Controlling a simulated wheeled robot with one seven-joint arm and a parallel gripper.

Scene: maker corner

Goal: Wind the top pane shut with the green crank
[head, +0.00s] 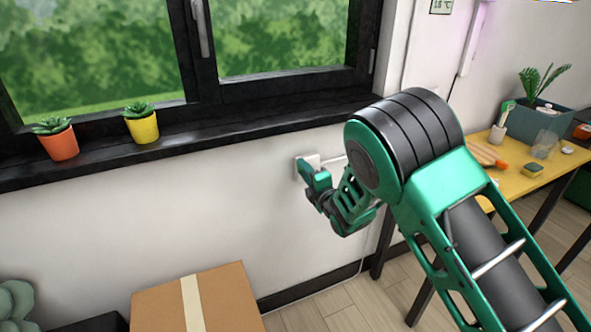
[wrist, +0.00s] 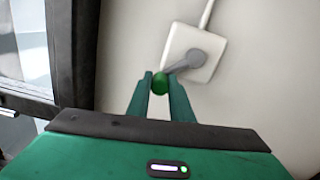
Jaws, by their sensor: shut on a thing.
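The crank has a round green knob (wrist: 160,84) on a short grey arm (wrist: 184,63). It is mounted on a white wall box (wrist: 205,72), which also shows in the head view (head: 300,164). The crank arm points down and left from its hub in the wrist view. My gripper (wrist: 160,79) is shut on the green knob, one finger on each side. In the head view my gripper (head: 310,180) is at the wall box and hides the crank. The window (head: 190,90) shows only its lower part; the top pane is out of view.
An orange pot (head: 60,145) and a yellow pot (head: 143,127) with succulents stand on the black sill (head: 250,124). A cardboard box (head: 235,300) is below. A yellow table (head: 520,180) with tools and a planter stands right. A pale cord runs from the wall box.

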